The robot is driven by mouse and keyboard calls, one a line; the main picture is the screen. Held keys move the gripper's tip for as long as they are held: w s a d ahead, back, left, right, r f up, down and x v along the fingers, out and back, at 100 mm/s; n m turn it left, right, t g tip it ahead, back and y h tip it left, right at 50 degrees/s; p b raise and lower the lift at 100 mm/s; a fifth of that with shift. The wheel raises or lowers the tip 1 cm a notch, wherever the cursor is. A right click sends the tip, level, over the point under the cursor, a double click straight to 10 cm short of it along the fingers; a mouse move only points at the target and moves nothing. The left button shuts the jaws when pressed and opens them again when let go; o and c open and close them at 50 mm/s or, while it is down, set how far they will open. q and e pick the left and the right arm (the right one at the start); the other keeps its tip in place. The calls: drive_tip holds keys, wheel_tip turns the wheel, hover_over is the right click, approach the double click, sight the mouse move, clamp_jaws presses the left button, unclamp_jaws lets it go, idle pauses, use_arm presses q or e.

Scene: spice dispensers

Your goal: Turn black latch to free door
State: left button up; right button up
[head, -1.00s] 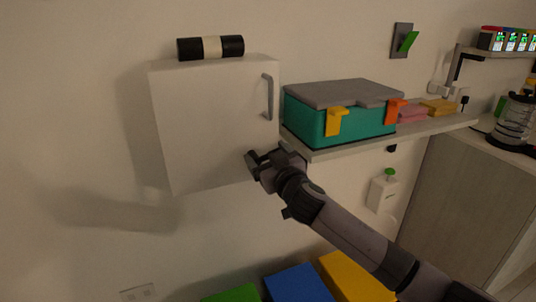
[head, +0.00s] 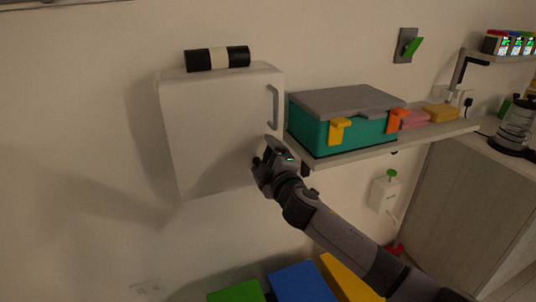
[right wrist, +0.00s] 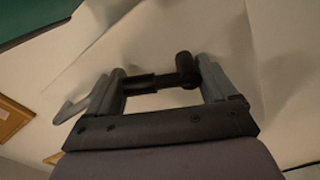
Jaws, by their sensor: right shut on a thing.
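A white cabinet (head: 212,135) hangs on the wall, its door closed, with a grey handle (head: 272,107) near the door's right edge. My right gripper (head: 268,155) is at the door's lower right corner and hides the latch in the head view. In the right wrist view the black latch (right wrist: 184,66), a short bar with a round knob, lies between the two fingers of my right gripper (right wrist: 162,72). The gripper is shut on it. My left gripper is not in view.
A teal box with a grey lid (head: 345,101) stands on the shelf (head: 400,143) just right of the cabinet. A black-and-white cylinder (head: 217,58) lies on the cabinet. Green (head: 238,292), blue (head: 298,282) and yellow (head: 345,278) things are below.

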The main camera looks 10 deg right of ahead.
drive_tip(key=n, duration=0.1)
drive_tip(key=n+p, duration=0.1)
drive_tip(key=n, duration=0.1)
drive_tip(key=a+n, duration=0.1)
drive_tip(key=shift+s+r+n, duration=0.1)
drive_tip(key=shift+r+n, duration=0.2)
drive_tip(key=shift+n, duration=0.1)
drive_tip(key=shift+a+p, duration=0.1)
drive_tip(key=shift+p, duration=0.2)
drive_tip(key=o, duration=0.8)
drive_tip(key=shift+o, duration=0.2)
drive_tip(key=shift+f, duration=0.1)
drive_tip(key=shift+s, duration=0.1)
drive_tip(key=shift+s, duration=0.15)
drive_tip(key=s+d, duration=0.1)
drive_tip(key=s, duration=0.5)
drive_tip(key=shift+s+d, duration=0.15)
drive_tip(key=shift+s, duration=0.15)
